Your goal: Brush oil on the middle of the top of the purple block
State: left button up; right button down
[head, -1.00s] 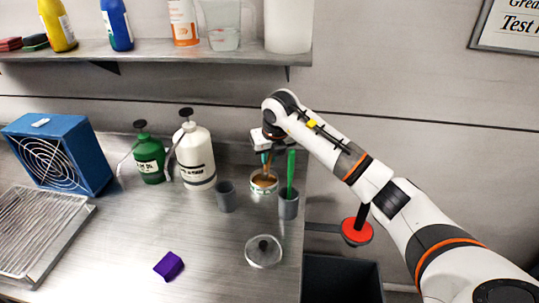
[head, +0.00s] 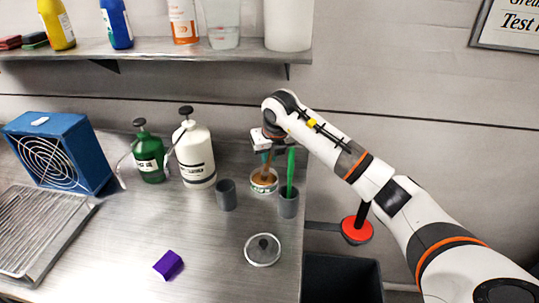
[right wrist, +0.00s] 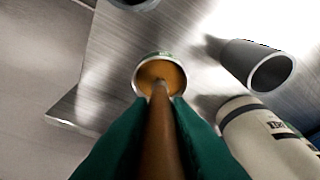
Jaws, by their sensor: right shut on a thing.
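The purple block (head: 168,265) lies on the steel bench at the front, its top bare to view. My right gripper (head: 267,153) is above the open can (head: 264,186) at the bench's right side. It is shut on the brush (head: 267,165), whose brown handle also shows between the green fingers in the right wrist view (right wrist: 161,135). The brush points down into the can, which holds brown-orange liquid (right wrist: 160,76). The bristles are hidden. My left gripper is not in view.
A grey cup holding a green-handled thing (head: 290,180) stands right of the can. An empty grey cup (head: 226,196) and white (head: 196,155) and green (head: 149,158) bottles stand left. The bench around the block is clear.

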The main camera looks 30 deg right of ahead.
dwell(0.3)
jog(key=shift+r+p, duration=2.25)
jog(key=shift+r, duration=1.25)
jog(key=shift+f, duration=0.1)
